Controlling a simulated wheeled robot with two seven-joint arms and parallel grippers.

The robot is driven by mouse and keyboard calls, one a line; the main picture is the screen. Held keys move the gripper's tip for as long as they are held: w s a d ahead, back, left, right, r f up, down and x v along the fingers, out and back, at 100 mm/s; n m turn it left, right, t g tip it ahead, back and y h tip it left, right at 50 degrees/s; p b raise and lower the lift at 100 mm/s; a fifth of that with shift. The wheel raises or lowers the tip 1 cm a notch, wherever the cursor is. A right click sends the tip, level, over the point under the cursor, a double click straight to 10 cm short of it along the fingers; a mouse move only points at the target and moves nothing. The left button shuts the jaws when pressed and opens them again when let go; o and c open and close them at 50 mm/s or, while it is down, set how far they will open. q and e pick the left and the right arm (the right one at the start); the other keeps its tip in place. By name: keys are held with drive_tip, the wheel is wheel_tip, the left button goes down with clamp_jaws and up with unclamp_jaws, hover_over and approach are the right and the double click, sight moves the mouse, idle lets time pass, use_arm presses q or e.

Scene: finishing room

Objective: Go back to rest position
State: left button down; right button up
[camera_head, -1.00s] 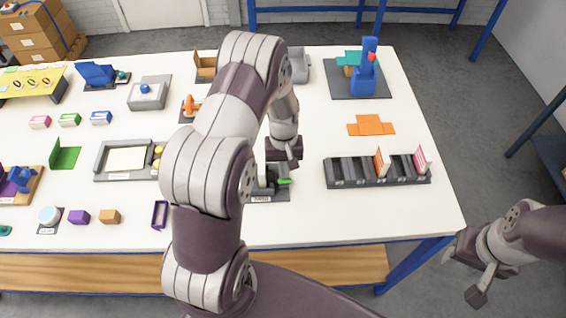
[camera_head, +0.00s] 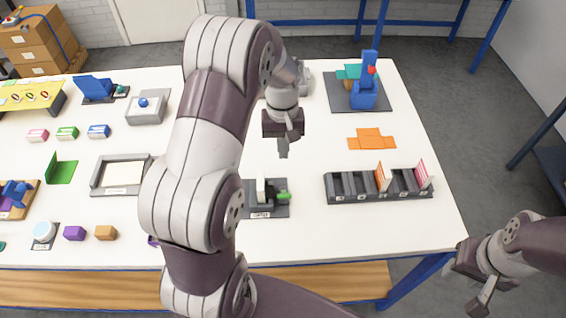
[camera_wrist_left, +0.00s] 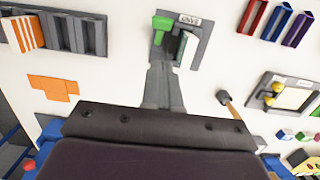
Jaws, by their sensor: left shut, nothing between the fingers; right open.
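My left gripper (camera_head: 283,146) is shut and empty. It hangs above the white table, just beyond the grey fixture with the green piece (camera_head: 265,198). In the left wrist view the shut fingers (camera_wrist_left: 163,72) point toward that fixture (camera_wrist_left: 178,35), which bears a label and a green part. My left arm covers the middle of the table in the head view. My right gripper (camera_head: 484,292) is open and empty, off the table's right edge, over the floor.
A dark slotted rack (camera_head: 350,188) with orange and pink striped cards stands at the right. An orange flat piece (camera_head: 372,139) and a blue stand (camera_head: 363,92) lie beyond it. A grey tray (camera_head: 98,179) and small blocks are at the left. The table's front right corner is bare.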

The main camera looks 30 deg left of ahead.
use_arm(q)
drive_tip(key=shift+w+a+r, duration=0.2)
drive_tip(key=shift+w+a, duration=0.1)
drive_tip(key=shift+w, duration=0.1)
use_arm(e)
drive_tip(key=shift+w+a+f, duration=0.1)
drive_tip(key=shift+w+a, duration=0.15)
drive_tip(key=shift+w, duration=0.1)
use_arm(q)
drive_tip(key=s+d+f+m+t+b, duration=0.2)
drive_tip(key=s+d+f+m+b, duration=0.2)
drive_tip(key=s, duration=0.9)
drive_tip(key=d+m+b, duration=0.2)
drive_tip(key=d+b, duration=0.1)
drive_tip(key=shift+d+f+t+y, duration=0.2)
drive_tip(key=shift+d+t+y, duration=0.1)
drive_tip(key=shift+d+y, duration=0.1)
use_arm(e)
wheel_tip(320, 180, down, 7)
